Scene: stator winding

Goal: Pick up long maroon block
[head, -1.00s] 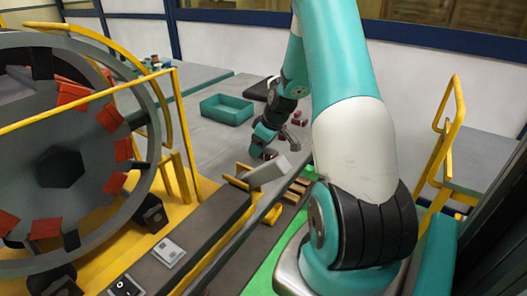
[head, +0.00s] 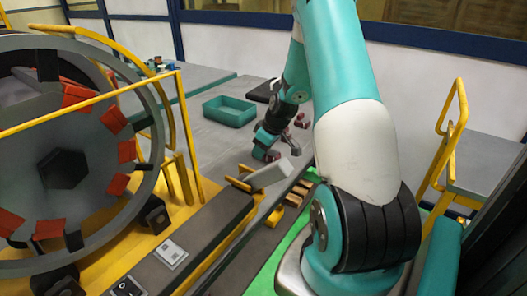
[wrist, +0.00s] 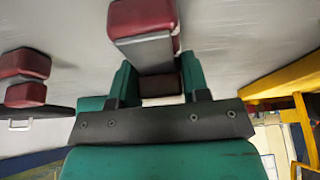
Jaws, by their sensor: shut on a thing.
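A long block with maroon ends and a grey middle (wrist: 143,20) shows at the top centre of the wrist view. My gripper (wrist: 160,85) is shut on it, with one teal finger on either side of its near part. In the head view my gripper (head: 264,146) is low over the grey table, partly hidden by my own arm. A small maroon patch shows beside it there. I cannot tell whether the block touches the table. Other maroon blocks (head: 301,121) lie on the table to the right, and maroon pieces (wrist: 24,68) show at the left of the wrist view.
An open teal bin (head: 228,111) stands on the table behind my gripper. A grey slab on a yellow-edged stand (head: 270,173) is in front. The large stator ring (head: 150,130) with red pieces fills the left. A yellow frame (wrist: 285,82) is at right in the wrist view.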

